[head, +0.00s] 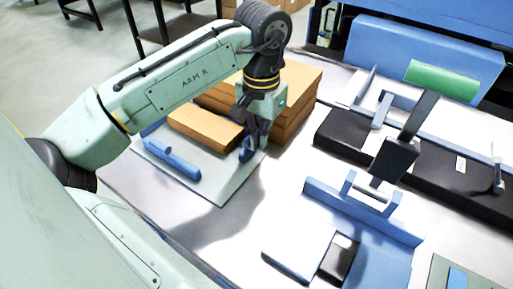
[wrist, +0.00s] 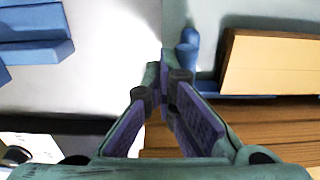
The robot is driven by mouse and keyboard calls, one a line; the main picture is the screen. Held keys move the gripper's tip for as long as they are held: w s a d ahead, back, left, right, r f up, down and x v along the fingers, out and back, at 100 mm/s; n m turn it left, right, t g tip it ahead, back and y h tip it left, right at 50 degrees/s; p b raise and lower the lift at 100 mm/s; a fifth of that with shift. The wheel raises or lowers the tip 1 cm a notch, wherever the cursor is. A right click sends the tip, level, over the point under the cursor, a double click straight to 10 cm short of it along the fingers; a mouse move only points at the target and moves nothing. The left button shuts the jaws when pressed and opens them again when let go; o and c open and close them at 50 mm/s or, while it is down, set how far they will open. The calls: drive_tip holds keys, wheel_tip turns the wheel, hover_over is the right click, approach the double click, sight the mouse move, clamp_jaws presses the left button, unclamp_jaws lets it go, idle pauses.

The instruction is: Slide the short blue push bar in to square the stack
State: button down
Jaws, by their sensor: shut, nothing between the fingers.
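The short blue push bar (wrist: 188,52) stands at the open end of the low kraft stack, beside my fingertips. In the head view the bar (head: 245,154) is partly hidden by my gripper. My gripper (wrist: 165,68) is shut and empty, pointing down on the side of the bar away from the stack; I cannot tell whether they touch. It also shows in the head view (head: 254,146). The low stack of tan sheets (head: 205,127) lies on a pale grey board, and shows at right in the wrist view (wrist: 272,65). A small gap seems to separate bar and stack.
A longer blue bar (head: 172,160) lies along the stack's front side. Taller brown cardboard piles (head: 297,92) stand close behind my gripper. Blue fixtures (head: 365,215) and a black rail (head: 430,165) are at right. The table between board and fixtures is clear.

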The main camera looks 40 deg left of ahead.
sight(239, 127)
drive_tip(key=shift+s+a+p, duration=0.2)
drive_tip(key=shift+a+p, duration=0.6)
drive_tip(key=shift+a, duration=2.2)
drive_tip(key=shift+d, duration=0.15)
drive_tip(key=shift+w+d+p, duration=0.2)
drive_tip(key=shift+d+p, duration=0.55)
drive_tip(key=shift+d, duration=2.7)
wheel_tip(239, 127, up, 7)
drive_tip(key=p, duration=0.5)
drive_tip(key=shift+p, duration=0.4)
